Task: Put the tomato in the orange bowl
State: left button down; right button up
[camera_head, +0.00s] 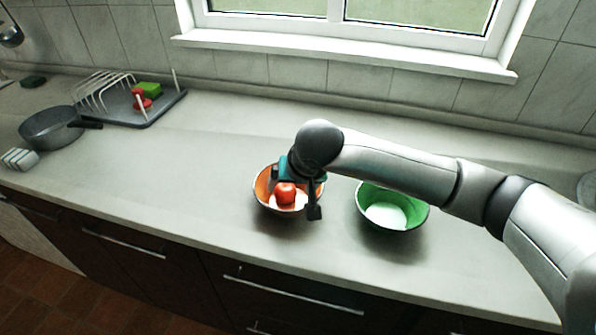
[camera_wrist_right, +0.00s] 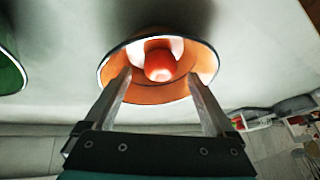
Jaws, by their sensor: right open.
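The tomato (camera_head: 285,193) is red and round and appears inside the orange bowl (camera_head: 263,187). In the right wrist view the tomato (camera_wrist_right: 160,67) shows within the orange bowl (camera_wrist_right: 204,67), near the middle. My right gripper (camera_head: 300,208) is over the orange bowl, its fingers pointing down. In the right wrist view its two fingers (camera_wrist_right: 160,88) are spread apart with a clear gap, and the tomato lies beyond their tips, not clamped. Whether a finger touches the bowl I cannot tell. My left gripper is not in view.
A green bowl (camera_head: 368,208) stands to the right, under my right forearm. A dish rack (camera_head: 160,108) with red and green items and a grey pan (camera_head: 48,128) are at the left. The counter between pan and orange bowl is clear. The window sill (camera_head: 340,54) runs behind.

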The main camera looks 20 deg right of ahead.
jog(key=v, duration=0.8)
jog(key=shift+r+p, duration=0.3)
jog(key=shift+p, duration=0.15)
jog(key=shift+s, duration=0.1)
